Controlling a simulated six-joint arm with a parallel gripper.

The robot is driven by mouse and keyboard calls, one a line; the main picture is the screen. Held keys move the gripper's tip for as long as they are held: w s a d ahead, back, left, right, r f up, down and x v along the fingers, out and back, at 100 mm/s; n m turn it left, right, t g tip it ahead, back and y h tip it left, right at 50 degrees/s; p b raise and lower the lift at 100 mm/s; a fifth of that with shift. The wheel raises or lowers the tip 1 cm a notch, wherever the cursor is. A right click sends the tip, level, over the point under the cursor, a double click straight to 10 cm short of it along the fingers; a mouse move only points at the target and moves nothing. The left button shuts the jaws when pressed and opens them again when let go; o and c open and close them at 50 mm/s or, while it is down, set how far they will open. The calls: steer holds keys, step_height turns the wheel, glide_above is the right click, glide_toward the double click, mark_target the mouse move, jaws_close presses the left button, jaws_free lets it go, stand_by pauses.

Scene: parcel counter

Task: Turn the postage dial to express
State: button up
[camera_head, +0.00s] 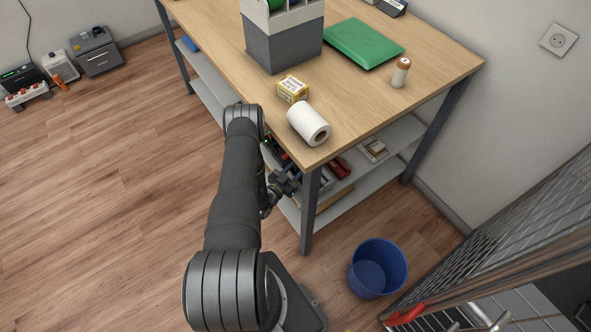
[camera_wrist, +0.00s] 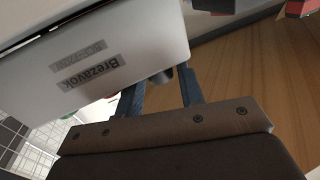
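No postage dial can be made out for certain. In the wrist view, a pale grey metal casing (camera_wrist: 95,60) with upside-down "Brezavok" lettering fills the upper left. A small dark rounded part (camera_wrist: 161,76) shows at its lower edge; I cannot tell whether it is a knob or a foot. My gripper (camera_wrist: 162,88) has two blue-grey fingers set apart, with a gap between them near that dark part. Contact cannot be told. In the head view, my gripper (camera_head: 284,184) is low beside the table's near corner, at shelf level, partly hidden by my arm.
The wooden table (camera_head: 440,65) bears a paper roll (camera_head: 309,124), a yellow box (camera_head: 292,89), a bottle (camera_head: 401,73), a green parcel (camera_head: 364,43) and a grey bin (camera_head: 290,47). A table leg (camera_head: 308,215) stands close to my gripper. A blue bucket (camera_head: 378,268) stands on the floor.

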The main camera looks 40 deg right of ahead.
steer(key=c, duration=0.7)
steer(key=shift+w+m+g, duration=0.1)
steer(key=shift+m+g, duration=0.2)
steer(key=shift+g, duration=0.1)
steer(key=m+g, duration=0.1)
steer(key=g, duration=0.1)
steer(key=m+g, duration=0.2)
steer(key=g, duration=0.1)
steer(key=shift+w+a+m+g+h, duration=0.1)
steer(key=shift+w+m+g+h, duration=0.2)
steer(key=shift+h, duration=0.1)
steer(key=m+g+y, duration=0.1)
steer(key=m+g, duration=0.1)
steer(key=g, duration=0.1)
steer(key=m+g+y, duration=0.1)
steer(key=m+g, duration=0.1)
steer(key=g, duration=0.2)
steer(key=shift+w+m, duration=0.2)
steer(key=shift+m, duration=0.2)
steer(key=shift+g, duration=0.4)
